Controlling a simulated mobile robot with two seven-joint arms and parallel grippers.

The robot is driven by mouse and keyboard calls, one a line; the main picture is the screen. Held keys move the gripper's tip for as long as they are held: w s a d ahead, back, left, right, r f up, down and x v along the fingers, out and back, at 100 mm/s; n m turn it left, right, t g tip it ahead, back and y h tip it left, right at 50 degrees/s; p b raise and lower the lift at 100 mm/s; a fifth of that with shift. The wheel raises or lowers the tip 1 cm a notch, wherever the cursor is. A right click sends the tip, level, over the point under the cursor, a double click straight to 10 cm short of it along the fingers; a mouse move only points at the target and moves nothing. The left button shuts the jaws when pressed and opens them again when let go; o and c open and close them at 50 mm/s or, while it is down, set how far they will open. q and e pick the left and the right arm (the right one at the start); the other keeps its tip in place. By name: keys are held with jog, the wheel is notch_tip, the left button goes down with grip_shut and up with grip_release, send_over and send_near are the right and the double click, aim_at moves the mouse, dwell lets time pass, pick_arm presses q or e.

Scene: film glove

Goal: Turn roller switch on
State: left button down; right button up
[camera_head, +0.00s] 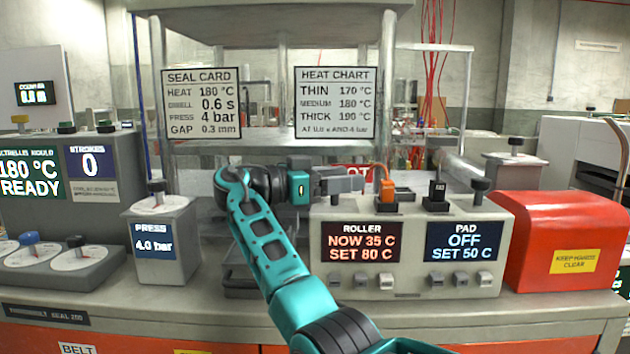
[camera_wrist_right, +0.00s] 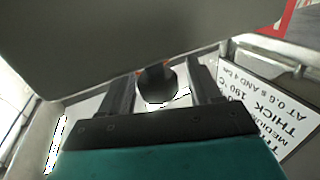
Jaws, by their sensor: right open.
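The orange roller switch (camera_head: 387,188) stands upright on top of the grey control box, above the lit roller display (camera_head: 361,242), which reads NOW 35 C, SET 80 C. My right gripper (camera_head: 361,183) is open and points right, with its fingertips close to the left side of the switch; I cannot tell whether they touch. The black pad switch (camera_head: 437,195) stands to the right, above the pad display (camera_head: 464,246) reading OFF. My left gripper is not in view.
A red cover (camera_head: 560,225) closes off the right side. A grey press unit (camera_head: 163,235) with a black knob stands left of the control box. The heat chart (camera_head: 336,102) hangs just above my gripper. The counter's front strip (camera_head: 555,308) is clear.

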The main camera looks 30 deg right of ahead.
jog(key=w+a, duration=0.2)
jog(key=a, duration=1)
jog(key=shift+p, duration=0.3)
